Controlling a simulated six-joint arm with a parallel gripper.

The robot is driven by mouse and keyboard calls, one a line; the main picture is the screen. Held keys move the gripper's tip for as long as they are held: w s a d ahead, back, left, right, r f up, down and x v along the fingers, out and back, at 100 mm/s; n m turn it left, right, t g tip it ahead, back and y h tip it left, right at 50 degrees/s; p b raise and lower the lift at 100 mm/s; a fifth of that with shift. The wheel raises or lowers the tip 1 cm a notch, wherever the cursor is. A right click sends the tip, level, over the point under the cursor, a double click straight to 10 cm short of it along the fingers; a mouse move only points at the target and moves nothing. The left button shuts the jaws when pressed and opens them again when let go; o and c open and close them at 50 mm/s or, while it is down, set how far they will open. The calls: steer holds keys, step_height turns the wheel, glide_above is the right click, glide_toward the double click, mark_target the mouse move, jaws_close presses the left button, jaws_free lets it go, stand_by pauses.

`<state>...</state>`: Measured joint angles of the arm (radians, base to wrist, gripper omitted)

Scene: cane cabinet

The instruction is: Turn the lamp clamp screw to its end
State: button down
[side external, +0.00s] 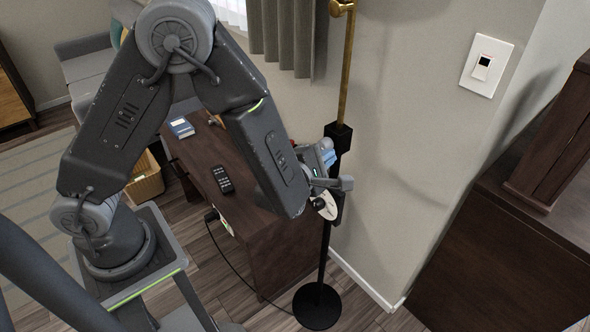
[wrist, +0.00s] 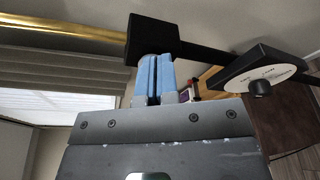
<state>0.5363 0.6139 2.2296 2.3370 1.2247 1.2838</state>
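The lamp stand has a brass upper pole (side external: 347,70) running into a black clamp block (side external: 340,135), with a thin black pole below. In the wrist view the block (wrist: 152,36) is directly ahead of my gripper (wrist: 155,62). Its blue fingers are close together, tips at or against the block's near face. A narrow dark strip shows between them; I cannot tell whether it is a gap or a gripped part. No separate screw can be made out there. The gripper also shows in the side external view (side external: 327,147), beside the block. A black knob (wrist: 261,88) on a white dial (wrist: 257,78) sits right of my fingers.
The round black lamp base (side external: 317,305) stands on the floor. A dark wooden desk (side external: 285,250) with a black remote (side external: 222,179) is behind my arm. The wall (side external: 400,140) is close behind the pole. A dark cabinet (side external: 490,260) stands at the right.

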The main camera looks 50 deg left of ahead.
steer(key=shift+w+a+r, duration=0.1)
steer(key=shift+w+r, duration=0.2)
steer(key=shift+w, duration=0.1)
steer(key=shift+a+r, duration=0.25)
steer(key=shift+r, duration=0.45)
steer(key=shift+a+r, duration=0.3)
steer(key=shift+r, duration=0.05)
steer(key=shift+a+r, duration=0.1)
stand_by(0.4)
steer(key=shift+d+r, duration=0.25)
steer(key=a+v, duration=0.1)
steer(key=v, duration=0.5)
steer(key=shift+f, duration=0.65)
steer(key=shift+s+f, duration=0.1)
steer(key=shift+s, duration=0.1)
